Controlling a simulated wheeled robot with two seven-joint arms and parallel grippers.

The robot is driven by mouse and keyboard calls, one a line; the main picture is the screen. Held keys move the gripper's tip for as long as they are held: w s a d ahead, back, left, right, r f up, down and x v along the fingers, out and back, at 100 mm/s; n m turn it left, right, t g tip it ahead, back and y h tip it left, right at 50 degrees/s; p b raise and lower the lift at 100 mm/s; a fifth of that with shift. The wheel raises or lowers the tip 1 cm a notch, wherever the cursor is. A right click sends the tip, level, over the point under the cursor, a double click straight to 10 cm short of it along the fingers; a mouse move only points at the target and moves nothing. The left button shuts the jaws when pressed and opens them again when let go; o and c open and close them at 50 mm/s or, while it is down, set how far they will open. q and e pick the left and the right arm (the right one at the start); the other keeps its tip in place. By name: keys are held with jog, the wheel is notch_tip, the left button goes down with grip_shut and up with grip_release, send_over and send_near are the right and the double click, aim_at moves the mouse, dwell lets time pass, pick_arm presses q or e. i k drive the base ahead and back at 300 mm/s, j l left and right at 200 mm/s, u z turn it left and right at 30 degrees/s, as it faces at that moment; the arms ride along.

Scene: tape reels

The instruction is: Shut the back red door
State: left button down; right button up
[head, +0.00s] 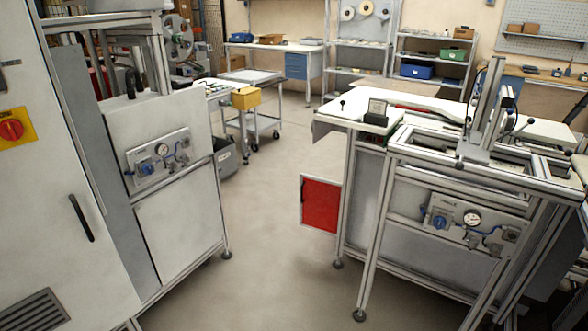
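A red door (320,204) with a pale frame shows in the head view, low at the left side of the right-hand machine (440,200). It sticks out to the left from the machine's aluminium frame into the aisle, so it looks swung open. A small dark part, perhaps its handle, shows near its left edge. Its hinge side and the opening behind it are hidden by the machine's frame. Neither of my grippers is in view.
A grey cabinet (60,180) and a second machine (165,150) line the left side. The floor (265,200) between the machines is clear. A trolley (260,120), a grey bin (224,158), a workbench (285,48) and shelves (435,50) stand farther back.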

aim_at(320, 198)
jog(key=i+l+z, duration=0.2)
jog(key=i+l, duration=0.25)
jog(key=i, duration=0.15)
jog(key=i+j+z, duration=0.1)
jog(key=i+j, duration=0.2)
jog(key=i, duration=0.3)
jog(key=i+j, duration=0.35)
jog(key=i, duration=0.25)
jog(key=i+j+z, duration=0.15)
jog(key=i+j, duration=0.2)
jog(key=i, duration=0.25)
